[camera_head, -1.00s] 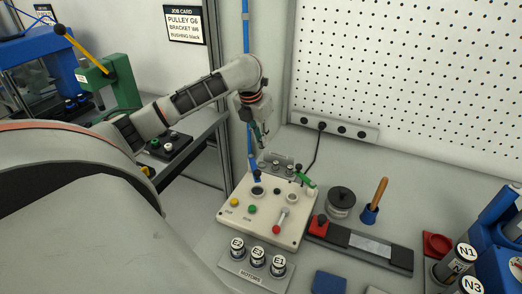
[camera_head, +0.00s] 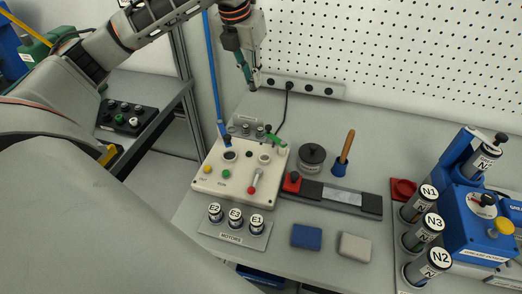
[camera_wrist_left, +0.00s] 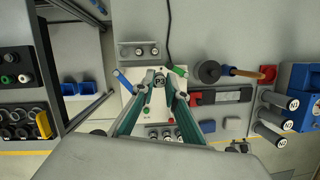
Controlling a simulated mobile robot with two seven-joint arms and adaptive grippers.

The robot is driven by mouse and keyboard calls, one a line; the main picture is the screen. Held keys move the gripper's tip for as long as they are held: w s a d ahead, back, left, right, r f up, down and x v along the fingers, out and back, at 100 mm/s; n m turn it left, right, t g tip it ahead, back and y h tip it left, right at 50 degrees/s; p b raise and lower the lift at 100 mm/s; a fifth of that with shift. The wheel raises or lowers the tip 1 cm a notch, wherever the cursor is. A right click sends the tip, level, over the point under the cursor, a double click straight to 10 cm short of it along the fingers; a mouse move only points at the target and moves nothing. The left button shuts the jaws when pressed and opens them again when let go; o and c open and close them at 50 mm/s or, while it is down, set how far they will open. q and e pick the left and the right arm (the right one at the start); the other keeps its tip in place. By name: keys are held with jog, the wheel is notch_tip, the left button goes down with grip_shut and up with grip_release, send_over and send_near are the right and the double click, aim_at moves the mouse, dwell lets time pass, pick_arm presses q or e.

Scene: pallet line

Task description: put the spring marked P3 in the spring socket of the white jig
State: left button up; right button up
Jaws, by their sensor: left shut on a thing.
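My left gripper (camera_head: 251,86) hangs in the air above the back of the bench, behind the white jig (camera_head: 215,189). In the head view the spring is too small to make out at the fingertips. The held spring is apart from the jig. My right gripper is not in view.
A grey rack (camera_head: 246,128) stands just behind the jig. A blue lever (camera_head: 224,138) and a green lever (camera_head: 273,138) rise at the jig's back edge. The motor tray (camera_head: 232,239) is in front. A dark round pot (camera_head: 312,157) stands to the right.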

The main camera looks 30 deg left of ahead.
pick_arm(q)
jog(key=s+d, duration=0.5)
jog(key=d, duration=0.2)
jog(key=f, duration=1.5)
jog(key=shift+w+f, duration=0.1)
jog(key=shift+w, duration=0.1)
jog(key=shift+f, duration=2.2)
jog(key=shift+f, duration=0.15)
jog(key=o, duration=0.8)
jog(key=v, duration=1.2)
